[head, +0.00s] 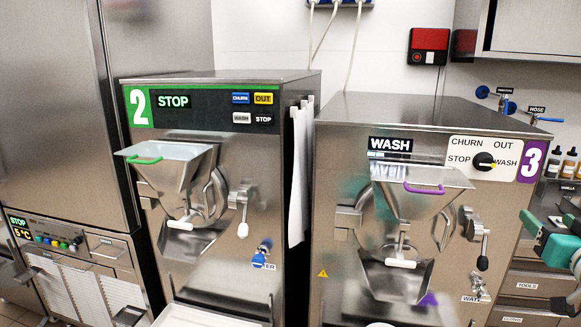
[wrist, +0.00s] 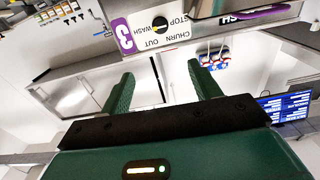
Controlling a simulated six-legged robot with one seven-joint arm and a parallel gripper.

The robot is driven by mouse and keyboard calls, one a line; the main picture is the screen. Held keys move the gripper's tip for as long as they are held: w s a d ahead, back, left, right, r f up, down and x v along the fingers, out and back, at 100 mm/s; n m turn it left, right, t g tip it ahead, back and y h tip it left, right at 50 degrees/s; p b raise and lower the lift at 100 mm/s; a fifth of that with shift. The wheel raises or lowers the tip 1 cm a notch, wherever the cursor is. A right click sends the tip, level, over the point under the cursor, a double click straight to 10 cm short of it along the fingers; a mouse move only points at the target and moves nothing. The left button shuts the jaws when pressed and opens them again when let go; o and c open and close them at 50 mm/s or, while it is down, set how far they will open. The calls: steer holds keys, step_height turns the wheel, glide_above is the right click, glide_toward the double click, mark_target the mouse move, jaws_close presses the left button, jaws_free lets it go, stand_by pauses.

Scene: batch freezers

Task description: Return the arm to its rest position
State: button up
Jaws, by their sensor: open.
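My gripper (wrist: 162,88) shows in the wrist view with its two green fingers spread apart and nothing between them. The wrist view is turned upside down. Past the fingers is the control panel (wrist: 150,30) of freezer 3. In the head view part of my gripper (head: 556,236) shows at the right edge, beside freezer 3 (head: 375,280) and apart from its hopper; the rest of it is cut off by the frame. The freezer's dial (head: 484,161) points at WASH, and its display (head: 391,144) reads WASH.
Freezer 2 (head: 195,84) stands left of freezer 3, its display reading STOP. White cloths (head: 300,175) hang between them. A tall steel cabinet (head: 60,100) is at far left. Hose taps (head: 508,105), bottles (head: 569,163) and drawers (head: 528,284) are at right.

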steer(key=a+f+g, duration=0.4)
steer(key=a+f, duration=0.1)
steer(key=a, duration=0.4)
steer(key=a+f+g, duration=0.3)
steer(key=a+f, duration=0.2)
steer(key=a, duration=0.4)
steer(key=s+a+f+n+g+y, duration=0.1)
steer(key=s+a+f+g+y, duration=0.1)
steer(key=s+a+f, duration=0.2)
steer(key=s+a+f+n+g+y, duration=0.2)
steer(key=s+a, duration=0.4)
steer(key=a, duration=0.4)
step_height(320, 180, down, 2)
steer(key=shift+s+a+f+g+y, duration=0.1)
steer(key=shift+s+a+g+y, duration=0.15)
steer(key=shift+g+y, duration=0.2)
